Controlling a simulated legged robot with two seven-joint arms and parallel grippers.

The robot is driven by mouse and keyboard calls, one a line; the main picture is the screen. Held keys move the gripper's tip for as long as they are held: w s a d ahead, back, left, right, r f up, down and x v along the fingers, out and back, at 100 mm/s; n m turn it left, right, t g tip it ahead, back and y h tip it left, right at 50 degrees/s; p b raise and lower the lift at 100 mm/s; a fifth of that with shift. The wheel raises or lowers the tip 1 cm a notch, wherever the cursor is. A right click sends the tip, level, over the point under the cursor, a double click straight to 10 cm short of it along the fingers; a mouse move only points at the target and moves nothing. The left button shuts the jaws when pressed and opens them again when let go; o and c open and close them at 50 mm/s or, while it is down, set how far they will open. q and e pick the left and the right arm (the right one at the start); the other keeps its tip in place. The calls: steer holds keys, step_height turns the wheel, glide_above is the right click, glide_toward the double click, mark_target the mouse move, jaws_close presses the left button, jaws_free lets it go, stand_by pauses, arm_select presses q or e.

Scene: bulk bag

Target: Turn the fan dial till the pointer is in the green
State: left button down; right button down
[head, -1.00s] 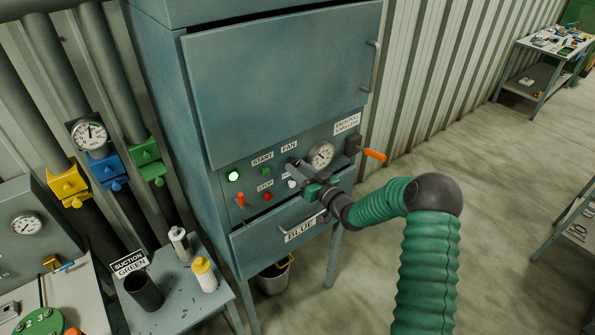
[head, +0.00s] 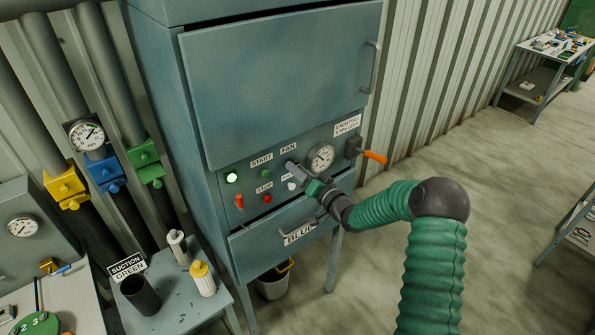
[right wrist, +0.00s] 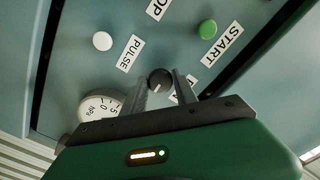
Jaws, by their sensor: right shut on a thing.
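The fan dial is a small black knob (right wrist: 159,77) on the blue-grey cabinet's panel, seen in the right wrist view. My right gripper (right wrist: 163,84) is shut on it, one finger on each side. In the head view my right gripper (head: 291,166) reaches the panel below the FAN label (head: 288,148) and hides the dial. A round white gauge (head: 320,157) is just right of the gripper; its pointer and any green band are too small to read. In the right wrist view the gauge (right wrist: 99,107) is partly cut off by my gripper. My left gripper is out of view.
Green START (head: 266,173), red STOP (head: 267,198) and white PULSE (right wrist: 102,41) buttons sit close by. An orange-handled lever (head: 374,157) is right of the gauge. A side table (head: 187,307) with canisters stands lower left.

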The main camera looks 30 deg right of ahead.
steer(key=shift+d+f, duration=0.1)
steer(key=c, duration=1.3)
jaws_free()
steer(key=o, duration=0.3)
steer(key=shift+o, duration=0.2)
steer(key=shift+d, duration=0.1)
steer(key=s+d+b, duration=0.1)
steer(key=s+b, duration=0.4)
steer(key=s, duration=1.1)
steer(key=shift+s+d, duration=0.25)
steer(key=shift+s, duration=0.05)
